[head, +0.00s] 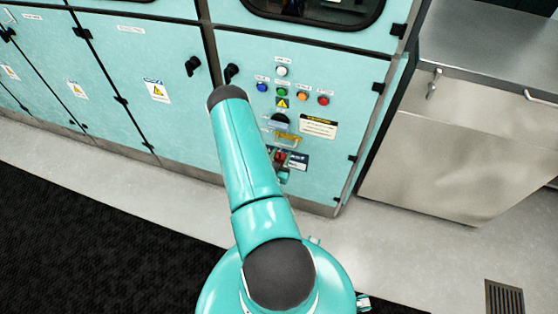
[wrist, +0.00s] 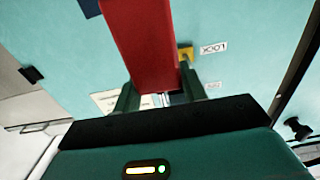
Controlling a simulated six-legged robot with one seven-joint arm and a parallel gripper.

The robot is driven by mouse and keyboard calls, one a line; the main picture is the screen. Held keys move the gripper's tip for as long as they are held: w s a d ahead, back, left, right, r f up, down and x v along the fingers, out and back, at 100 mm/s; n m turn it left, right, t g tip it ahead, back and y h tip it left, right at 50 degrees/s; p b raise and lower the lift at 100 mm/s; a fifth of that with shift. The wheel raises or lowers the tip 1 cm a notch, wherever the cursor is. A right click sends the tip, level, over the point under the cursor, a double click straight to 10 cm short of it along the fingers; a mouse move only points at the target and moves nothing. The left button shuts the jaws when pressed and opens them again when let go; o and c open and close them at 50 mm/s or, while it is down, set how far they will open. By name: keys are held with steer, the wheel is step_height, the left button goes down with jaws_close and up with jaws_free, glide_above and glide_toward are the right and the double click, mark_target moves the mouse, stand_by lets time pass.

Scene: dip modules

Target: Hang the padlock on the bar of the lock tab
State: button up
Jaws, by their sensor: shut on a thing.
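The red padlock (wrist: 140,42) fills the upper middle of the wrist view. My gripper (wrist: 158,84) is shut on it, with a dark green finger on each side. The yellow lock tab (wrist: 186,54) shows partly behind the padlock, next to an upside-down LOCK label (wrist: 214,47). In the head view the yellow tab (head: 288,139) is on the cabinet's control panel, and a small red patch just below it looks like the padlock (head: 280,157). My arm hides most of the gripper there. The shackle is not clear, and I cannot tell whether it touches the bar.
The teal cabinet front (head: 240,125) carries coloured buttons (head: 302,96), a dark handle (head: 280,122) and a warning label (head: 318,126) close around the tab. A steel counter (head: 440,160) stands to the right. The pale floor in front of it is clear.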

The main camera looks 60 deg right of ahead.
steer(key=shift+w+d, duration=0.2)
steer(key=shift+d, duration=0.9)
steer(key=shift+w+d, duration=0.15)
steer(key=shift+d, duration=0.9)
steer(key=shift+a+f, duration=0.1)
steer(key=shift+f, duration=0.65)
steer(key=o, duration=1.1)
steer(key=a, duration=0.4)
steer(key=s+a, duration=0.1)
steer(key=a, duration=0.4)
steer(key=s+a, duration=0.1)
steer(key=a, duration=0.3)
steer(key=shift+s+a, duration=0.15)
steer(key=shift+a, duration=0.2)
